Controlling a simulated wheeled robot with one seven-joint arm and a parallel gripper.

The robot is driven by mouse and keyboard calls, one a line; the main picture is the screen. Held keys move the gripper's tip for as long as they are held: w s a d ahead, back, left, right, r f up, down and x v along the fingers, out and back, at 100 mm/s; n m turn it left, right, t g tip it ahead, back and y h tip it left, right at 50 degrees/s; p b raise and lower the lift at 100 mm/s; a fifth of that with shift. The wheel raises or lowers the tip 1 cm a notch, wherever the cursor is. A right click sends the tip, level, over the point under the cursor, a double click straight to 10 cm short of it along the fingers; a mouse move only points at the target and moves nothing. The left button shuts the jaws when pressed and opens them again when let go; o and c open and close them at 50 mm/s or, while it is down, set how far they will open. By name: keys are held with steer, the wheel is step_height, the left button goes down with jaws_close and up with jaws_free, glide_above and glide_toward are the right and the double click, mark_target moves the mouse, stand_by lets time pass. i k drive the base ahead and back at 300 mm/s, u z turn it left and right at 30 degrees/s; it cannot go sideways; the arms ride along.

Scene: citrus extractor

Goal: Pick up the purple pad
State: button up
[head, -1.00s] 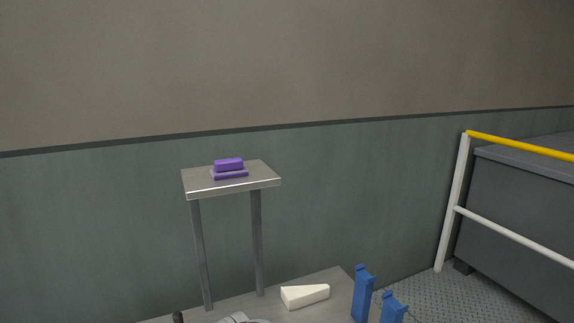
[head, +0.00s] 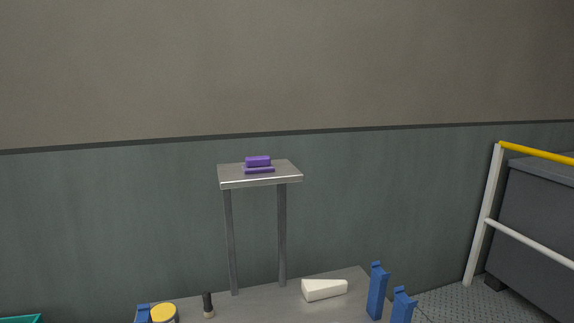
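The purple pad (head: 258,163) lies on top of a small raised grey shelf (head: 232,178) in the head view. It has a thicker block on a thin, wider base. The shelf stands on two metal legs at the back of a grey table. My gripper is not in view, and nothing touches the pad.
On the table (head: 255,303) are a white wedge-shaped block (head: 324,289), a small dark-topped item (head: 208,305) and a yellow-topped round item (head: 163,313). Blue posts (head: 376,291) stand at its right. A white and yellow railing (head: 484,215) is far right; a teal edge (head: 22,319) shows lower left.

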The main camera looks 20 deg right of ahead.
mark_target(257, 164)
steer(key=z, duration=0.1)
steer(key=i, duration=0.5)
steer(key=u, duration=0.05)
